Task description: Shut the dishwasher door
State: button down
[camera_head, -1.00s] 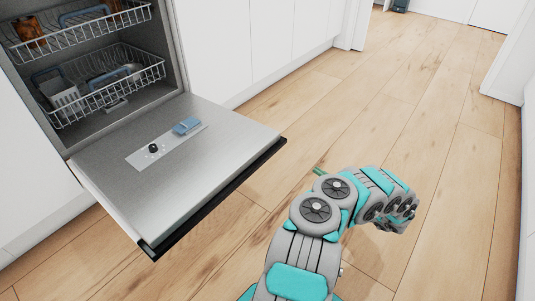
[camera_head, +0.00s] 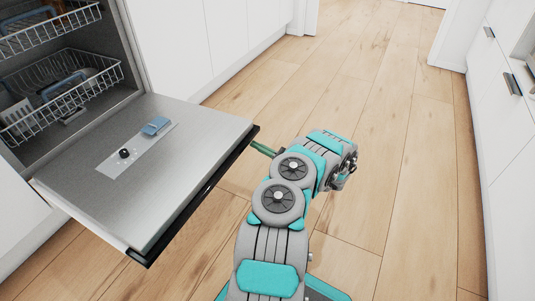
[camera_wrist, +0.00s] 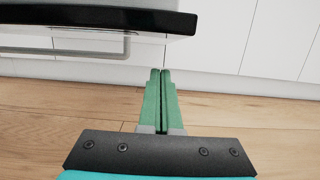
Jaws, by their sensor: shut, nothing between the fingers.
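The dishwasher door (camera_head: 160,170) is folded down, about level, its steel inner face up. A blue detergent flap (camera_head: 156,126) and a black knob sit on that face. My gripper (camera_head: 263,148) has green fingers and is close to the door's outer right corner, at the black edge. In the wrist view, the fingers (camera_wrist: 161,78) are together and empty, pointing forward over the floor. The door's dark edge (camera_wrist: 100,16) spans the top left there, above and beyond the fingers, with a grey bar below it. I see no clear contact.
Inside the dishwasher are an upper rack (camera_head: 45,25) and a lower rack (camera_head: 60,90) with a few items. White cabinets (camera_head: 200,40) run behind the door. Drawers with dark handles (camera_head: 512,84) stand at the right. The wood floor (camera_head: 370,120) between is clear.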

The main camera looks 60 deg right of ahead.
jog(key=shift+r, duration=1.65)
